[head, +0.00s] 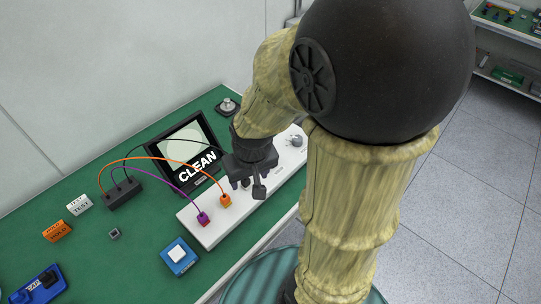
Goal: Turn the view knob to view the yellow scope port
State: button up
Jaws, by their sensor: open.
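The white instrument box (218,228) lies along the right edge of the green bench. A purple plug (204,218) and an orange plug (225,201) sit in its near end, with cables running to a black block. A grey knob (296,141) shows at its far end. My gripper (250,188) is open, pointing down over the middle of the box. It hides part of the box top, including a small dark part between the fingers that I cannot identify. I cannot tell whether the fingers touch it. No yellow port shows clearly.
A black-framed screen (186,157) reading CLEAN stands behind the box. The black cable block (122,194), TEST block (79,204), HOLD block (57,231), blue CAP tray (38,287) and blue block with white top (179,257) lie on the green bench (135,265).

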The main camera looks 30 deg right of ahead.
jog(key=w+d+f+m+g+b, duration=0.2)
jog(key=w+d+m+b, duration=0.2)
jog(key=w+d, duration=1)
jog(key=w+b, duration=0.3)
jog(key=w, duration=0.1)
jog(key=shift+d+m+g, duration=0.3)
jog(key=shift+d+m, duration=0.05)
jog(key=shift+m, duration=0.05)
notch_tip(320, 180, down, 17)
jog(key=shift+f, duration=0.2)
jog(key=c, duration=1)
